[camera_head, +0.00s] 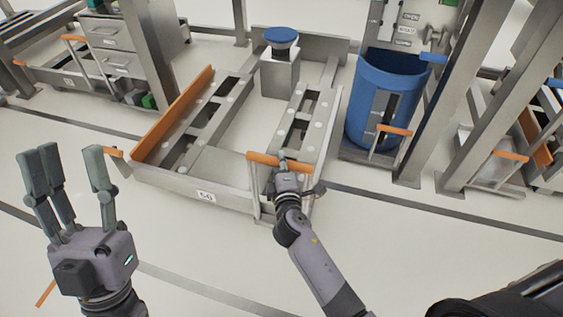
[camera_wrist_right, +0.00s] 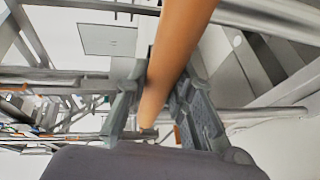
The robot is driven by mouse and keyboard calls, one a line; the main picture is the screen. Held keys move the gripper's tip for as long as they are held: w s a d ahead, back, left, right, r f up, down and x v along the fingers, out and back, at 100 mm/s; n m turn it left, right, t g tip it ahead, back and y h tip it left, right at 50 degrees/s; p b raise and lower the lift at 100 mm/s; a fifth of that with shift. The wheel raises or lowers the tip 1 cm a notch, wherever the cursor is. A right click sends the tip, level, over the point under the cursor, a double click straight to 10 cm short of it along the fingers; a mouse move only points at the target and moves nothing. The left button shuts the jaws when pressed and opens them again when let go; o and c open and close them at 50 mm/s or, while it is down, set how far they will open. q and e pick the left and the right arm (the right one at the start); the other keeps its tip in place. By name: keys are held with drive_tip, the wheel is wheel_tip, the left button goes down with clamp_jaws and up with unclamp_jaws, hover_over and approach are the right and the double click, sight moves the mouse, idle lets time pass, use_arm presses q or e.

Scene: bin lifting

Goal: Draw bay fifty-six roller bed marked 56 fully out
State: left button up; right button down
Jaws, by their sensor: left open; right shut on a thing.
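The grey roller bed (camera_head: 205,172) lies low over the floor in the middle of the head view, with a plate marked 56 (camera_head: 206,195) on its front face. An orange side board (camera_head: 172,115) runs along its left side. An orange handle bar (camera_head: 262,157) stands at its front right. My right gripper (camera_head: 283,165) is shut on this bar, which also shows between the fingers in the right wrist view (camera_wrist_right: 178,50). My left gripper (camera_head: 70,155) is open and empty, in front and to the left of the bed.
A blue-topped grey block (camera_head: 280,65) stands on the bed's far part. A blue bin (camera_head: 385,100) stands in the bay to the right, beside grey posts (camera_head: 480,105). A drawer unit (camera_head: 120,40) is at the back left.

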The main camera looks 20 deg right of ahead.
drive_tip(key=c, duration=1.4)
unclamp_jaws()
drive_tip(key=shift+o, duration=0.2)
drive_tip(key=shift+s, duration=0.1)
drive_tip(key=v, duration=1.2)
